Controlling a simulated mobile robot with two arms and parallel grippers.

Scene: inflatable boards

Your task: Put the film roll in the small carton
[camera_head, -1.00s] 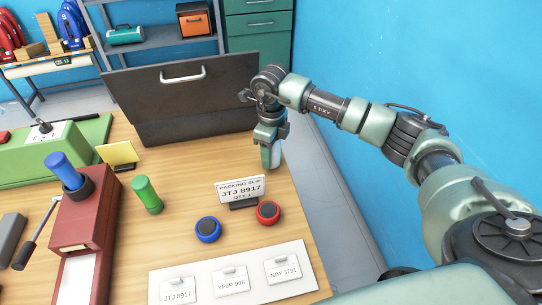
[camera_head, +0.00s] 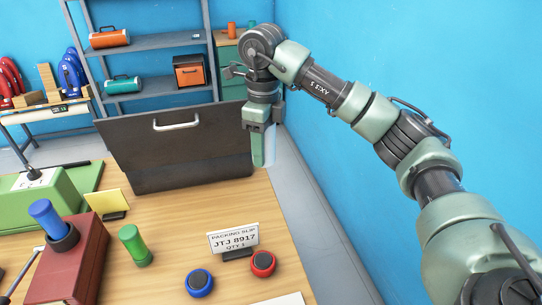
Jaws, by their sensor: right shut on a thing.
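My right gripper (camera_head: 260,143) points down past the right end of the dark panel, near the table's right edge. It is shut on a pale, see-through thing, likely the film roll (camera_head: 271,150), which shows only in part beside the fingers. The fingers hide the rest of it. I cannot pick out a small carton in this view. My left gripper is not in view.
A dark upright panel with a handle (camera_head: 193,158) stands at the table's back. A packing slip sign (camera_head: 234,239), blue button (camera_head: 199,283), red button (camera_head: 263,263), green cylinder (camera_head: 135,245) and red box (camera_head: 72,265) stand on the table. Grey shelves (camera_head: 152,41) stand behind.

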